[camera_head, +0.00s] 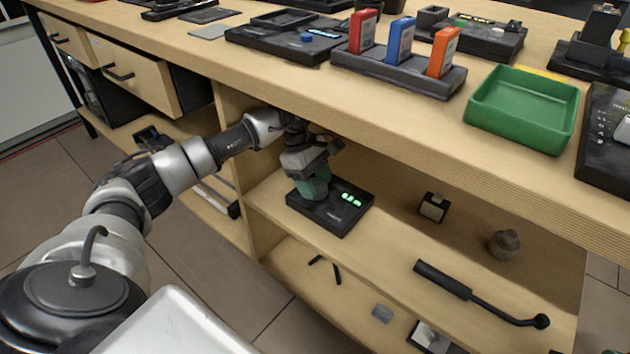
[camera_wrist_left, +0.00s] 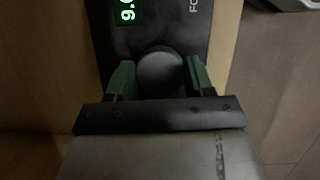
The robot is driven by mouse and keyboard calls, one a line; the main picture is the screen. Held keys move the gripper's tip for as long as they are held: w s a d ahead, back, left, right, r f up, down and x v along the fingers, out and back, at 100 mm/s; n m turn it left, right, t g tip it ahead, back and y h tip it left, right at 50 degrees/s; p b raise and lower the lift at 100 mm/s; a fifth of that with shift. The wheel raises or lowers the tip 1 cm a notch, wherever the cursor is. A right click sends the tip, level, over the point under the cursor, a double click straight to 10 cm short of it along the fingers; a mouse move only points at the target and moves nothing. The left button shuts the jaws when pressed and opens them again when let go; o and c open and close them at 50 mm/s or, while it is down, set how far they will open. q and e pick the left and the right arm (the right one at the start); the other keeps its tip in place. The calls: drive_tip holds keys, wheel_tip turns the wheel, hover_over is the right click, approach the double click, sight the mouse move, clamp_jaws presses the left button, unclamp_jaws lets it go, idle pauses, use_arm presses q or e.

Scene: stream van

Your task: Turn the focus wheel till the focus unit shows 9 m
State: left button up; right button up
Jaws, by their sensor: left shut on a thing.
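The focus unit (camera_head: 333,219) is a flat black box on the shelf under the worktop. It also fills the top of the left wrist view (camera_wrist_left: 195,35). Its lit green display (camera_wrist_left: 127,12) begins with "9." there, with the following digit cut off by the frame's edge. In the head view the digits are too small to read. The round dark focus wheel (camera_wrist_left: 160,73) sits between the green fingers of my left gripper (camera_wrist_left: 160,82), which is shut on it. In the head view my left gripper (camera_head: 314,188) reaches down onto the unit and hides the wheel. My right gripper is out of view.
The worktop edge (camera_head: 400,150) overhangs the shelf, close above my left arm. On the shelf to the right are a small block (camera_head: 433,207), a round pot (camera_head: 504,243) and a black-handled tool (camera_head: 480,297). A green tray (camera_head: 522,130) stands on the worktop.

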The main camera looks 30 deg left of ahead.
use_arm(q)
drive_tip(key=o, duration=0.9)
drive_tip(key=shift+n, duration=0.3)
